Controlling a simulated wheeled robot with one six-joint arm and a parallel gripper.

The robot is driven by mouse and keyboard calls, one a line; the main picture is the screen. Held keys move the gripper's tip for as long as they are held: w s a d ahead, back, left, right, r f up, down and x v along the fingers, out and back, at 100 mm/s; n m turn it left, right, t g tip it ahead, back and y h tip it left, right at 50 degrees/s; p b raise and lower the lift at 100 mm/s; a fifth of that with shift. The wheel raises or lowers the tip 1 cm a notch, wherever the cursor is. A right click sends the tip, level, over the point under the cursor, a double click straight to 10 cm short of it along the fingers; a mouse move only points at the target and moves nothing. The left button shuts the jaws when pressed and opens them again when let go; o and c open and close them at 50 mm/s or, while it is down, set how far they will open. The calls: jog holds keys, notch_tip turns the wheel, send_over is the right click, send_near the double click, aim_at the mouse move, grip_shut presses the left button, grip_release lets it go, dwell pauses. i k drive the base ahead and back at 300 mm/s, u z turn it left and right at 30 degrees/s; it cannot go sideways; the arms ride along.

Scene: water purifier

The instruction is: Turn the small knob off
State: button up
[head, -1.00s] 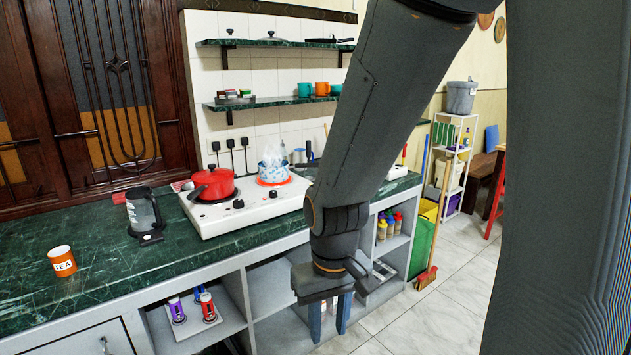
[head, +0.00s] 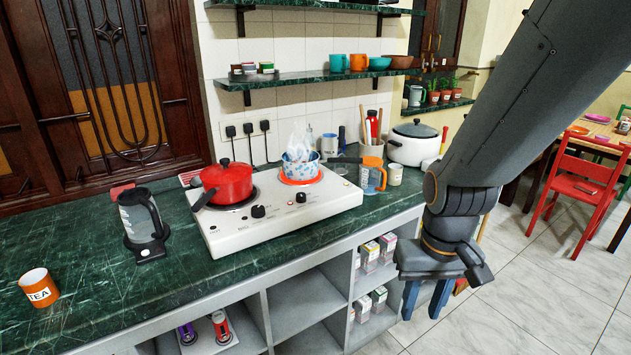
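A white two-burner stove (head: 328,208) stands on the green counter. Its front panel carries two dark knobs, a larger one (head: 258,211) on the left and a smaller one (head: 301,197) on the right. The marks on the knobs are too small to read. The right burner glows orange-red under a blue-and-white pot (head: 300,168) that steams. A red pot (head: 226,181) sits on the left burner. My gripper (head: 426,304) points down, open and empty, in front of the counter's front edge, right of the stove and well below its knobs.
A grey kettle (head: 138,218) and an orange TEA mug (head: 39,288) stand left on the counter. An orange-and-clear jug (head: 372,175) and a white lidded pot (head: 413,144) stand right of the stove. Open shelves lie below.

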aim_at(301, 197)
jog(key=u, duration=0.25)
jog(key=i, duration=0.6)
jog(key=u, duration=0.85)
jog(key=i, duration=0.4)
jog(key=u, duration=0.45)
